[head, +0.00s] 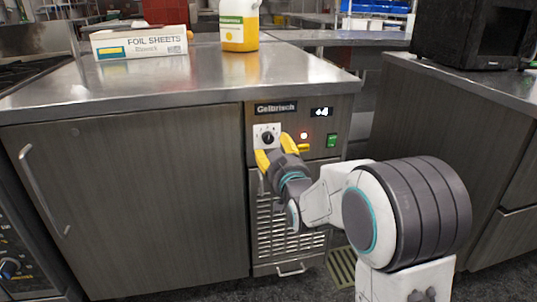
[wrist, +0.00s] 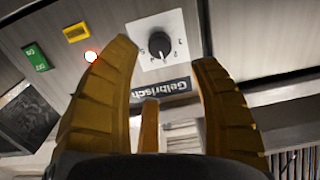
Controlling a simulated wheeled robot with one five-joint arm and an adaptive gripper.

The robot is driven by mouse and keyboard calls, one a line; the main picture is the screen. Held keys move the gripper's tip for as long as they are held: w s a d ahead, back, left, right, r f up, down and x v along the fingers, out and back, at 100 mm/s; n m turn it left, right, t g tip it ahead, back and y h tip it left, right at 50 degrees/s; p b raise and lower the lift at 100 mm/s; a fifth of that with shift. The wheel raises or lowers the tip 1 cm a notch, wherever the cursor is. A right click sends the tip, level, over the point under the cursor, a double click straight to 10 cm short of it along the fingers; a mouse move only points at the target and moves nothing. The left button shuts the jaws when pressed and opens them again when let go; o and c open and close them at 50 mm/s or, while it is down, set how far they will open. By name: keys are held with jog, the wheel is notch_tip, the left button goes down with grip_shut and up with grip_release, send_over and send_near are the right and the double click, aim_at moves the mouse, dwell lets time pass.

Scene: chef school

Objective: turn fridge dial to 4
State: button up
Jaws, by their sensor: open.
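The fridge dial is a round black knob (head: 267,138) on a white square plate, on the panel under the Gelbrisch label. In the wrist view the knob (wrist: 160,45) shows between my spread finger tips, with small numbers around it. Its light pointer line faces the lower edge of that picture, but I cannot tell which number it marks. My gripper (head: 275,152) is open, with yellow fingers just in front of and below the dial. No contact with the knob is visible. A small display (head: 321,112) reads about +4.
A lit red lamp (head: 304,136), a yellow label (head: 304,149) and a green switch (head: 331,141) are right of the dial. A vent grille (head: 285,228) is below. A foil box (head: 138,43) and a yellow-filled jug (head: 239,28) stand on the counter.

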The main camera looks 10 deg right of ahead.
aim_at(269, 140)
jog(key=shift+w+f+b, duration=0.15)
jog(key=shift+w+b, duration=0.25)
jog(key=shift+w, duration=1.55)
jog(key=shift+w+f+b, duration=0.1)
jog(key=shift+w+b, duration=0.25)
jog(key=shift+w, duration=1.55)
jog(key=shift+c, duration=0.2)
grip_shut()
